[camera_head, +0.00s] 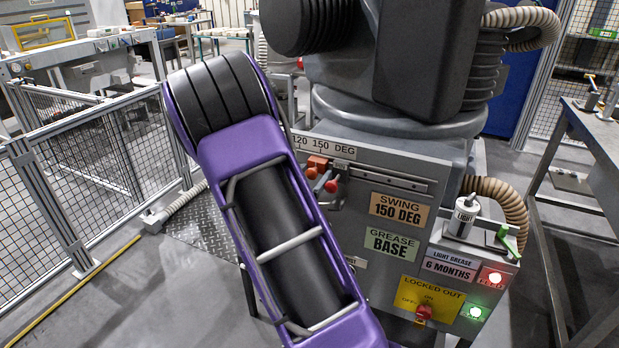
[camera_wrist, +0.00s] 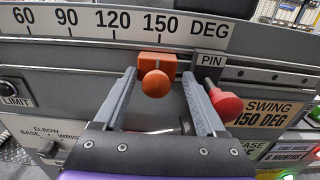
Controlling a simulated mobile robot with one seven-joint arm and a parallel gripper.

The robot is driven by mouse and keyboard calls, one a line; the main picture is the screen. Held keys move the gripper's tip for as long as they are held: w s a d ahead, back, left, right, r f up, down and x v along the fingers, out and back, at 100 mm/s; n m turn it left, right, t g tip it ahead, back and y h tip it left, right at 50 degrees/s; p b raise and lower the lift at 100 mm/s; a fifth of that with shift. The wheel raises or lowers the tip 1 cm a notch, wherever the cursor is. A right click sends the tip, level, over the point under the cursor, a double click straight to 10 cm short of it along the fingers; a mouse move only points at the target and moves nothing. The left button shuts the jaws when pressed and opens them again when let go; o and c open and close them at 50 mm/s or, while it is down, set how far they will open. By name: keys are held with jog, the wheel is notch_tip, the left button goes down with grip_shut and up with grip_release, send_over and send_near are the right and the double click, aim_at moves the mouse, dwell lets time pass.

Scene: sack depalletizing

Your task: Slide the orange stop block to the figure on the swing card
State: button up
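The orange stop block (camera_wrist: 157,64) with its round knob sits on the rail under the degree scale (camera_wrist: 125,22). In the wrist view it is just below the 150 mark. It also shows small in the head view (camera_head: 317,163). The swing card (camera_head: 398,208) reads "SWING 150 DEG"; its edge shows in the wrist view (camera_wrist: 265,112). My gripper (camera_wrist: 158,80) is open, with one finger on each side of the block's knob and visible gaps between. In the head view my purple arm mostly hides the gripper.
A red pin knob (camera_wrist: 225,102), under a PIN label (camera_wrist: 211,60), sticks out close beside my right finger. A grease bottle (camera_head: 462,216) stands on a ledge at right. A yellow lockout panel (camera_head: 426,297) is below. Mesh fencing (camera_head: 90,165) stands at left.

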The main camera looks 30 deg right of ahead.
jog(key=v, duration=1.7)
jog(key=shift+s+p, duration=0.2)
jog(key=shift+p, duration=0.1)
jog(key=shift+a, duration=0.15)
